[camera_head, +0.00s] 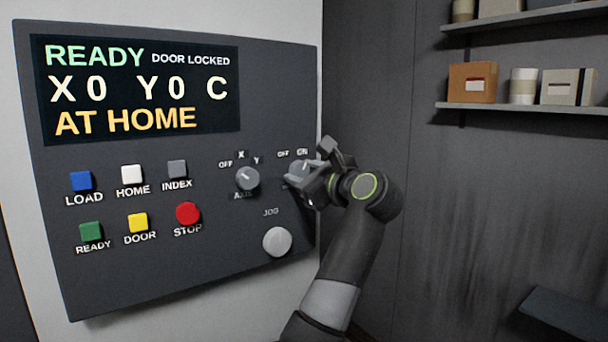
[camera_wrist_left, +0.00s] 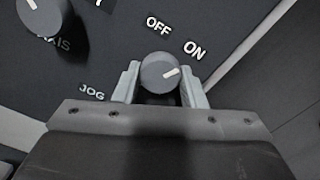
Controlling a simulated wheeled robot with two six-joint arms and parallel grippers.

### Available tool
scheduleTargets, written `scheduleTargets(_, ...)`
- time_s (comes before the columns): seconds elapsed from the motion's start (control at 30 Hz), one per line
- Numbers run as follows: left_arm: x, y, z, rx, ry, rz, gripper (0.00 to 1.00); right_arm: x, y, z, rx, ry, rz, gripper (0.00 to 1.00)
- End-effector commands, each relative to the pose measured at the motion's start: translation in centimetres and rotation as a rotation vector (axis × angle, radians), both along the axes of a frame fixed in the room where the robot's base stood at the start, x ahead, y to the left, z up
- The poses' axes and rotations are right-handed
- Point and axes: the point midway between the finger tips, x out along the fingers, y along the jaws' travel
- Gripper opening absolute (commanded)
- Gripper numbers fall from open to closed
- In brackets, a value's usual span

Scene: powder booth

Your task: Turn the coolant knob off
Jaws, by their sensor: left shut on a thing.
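The coolant knob (camera_head: 299,168) is the small round grey knob at the right of the dark control panel (camera_head: 200,275), under the words OFF and ON. The gripper partly covers it and the label below it in the head view. My left gripper (camera_head: 308,176) is at the panel, shut on this knob. In the left wrist view the knob (camera_wrist_left: 158,71) sits between the two fingers of the gripper (camera_wrist_left: 160,88). Its white pointer line points right and slightly up, on the ON side. My right gripper is not in view.
The axis knob (camera_head: 246,179) is just left of the coolant knob, and the pale jog knob (camera_head: 277,241) is below. The red STOP button (camera_head: 187,213) and several other buttons are further left. Shelves (camera_head: 520,106) with boxes hang at the right.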

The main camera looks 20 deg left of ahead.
Motion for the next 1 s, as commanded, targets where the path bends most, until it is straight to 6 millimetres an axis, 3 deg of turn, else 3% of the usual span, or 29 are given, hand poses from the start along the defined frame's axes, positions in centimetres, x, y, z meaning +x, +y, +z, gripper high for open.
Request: scheduleTargets(1.0,0.1,-0.1,0.0,-0.556,-0.709,0.001,0.15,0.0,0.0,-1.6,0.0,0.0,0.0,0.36)
